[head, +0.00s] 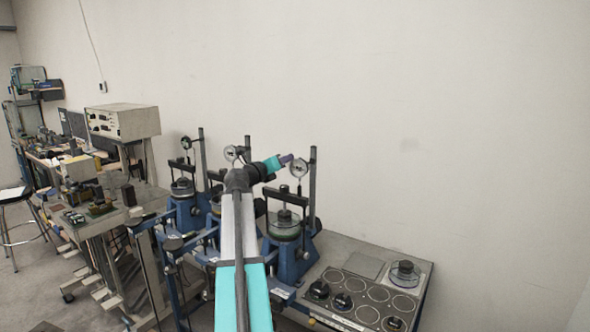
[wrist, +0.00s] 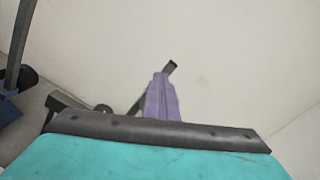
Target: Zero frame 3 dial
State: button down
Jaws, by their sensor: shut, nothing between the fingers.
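Three blue lever frames stand in a row against the wall in the head view. The rightmost frame (head: 288,250), which I take to be frame 3, carries a round white-faced dial (head: 299,169) beside its dark upright post (head: 312,178). My gripper (head: 287,159) is shut and empty, with its purple fingertips close to the upper left of that dial in the picture. I cannot tell whether they touch it. In the wrist view the shut purple fingers (wrist: 162,95) point at the wall. The dial face does not show in the wrist view.
The middle frame's dial (head: 232,153) and the left frame's dial (head: 186,143) stand to the left. My arm hides much of the middle frame. A grey bench (head: 360,262) with round weights lies at the right. A workbench with instruments (head: 122,122) stands at the left.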

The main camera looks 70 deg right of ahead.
jog(key=shift+s+a+r+p, duration=0.2)
jog(key=shift+s+p, duration=0.55)
jog(key=shift+p, duration=0.65)
jog(key=shift+s+a, duration=0.15)
jog(key=shift+s, duration=0.35)
jog(key=shift+w+r, duration=0.1)
jog(key=shift+r, duration=0.45)
dwell(0.5)
jog(key=shift+v, duration=2.95)
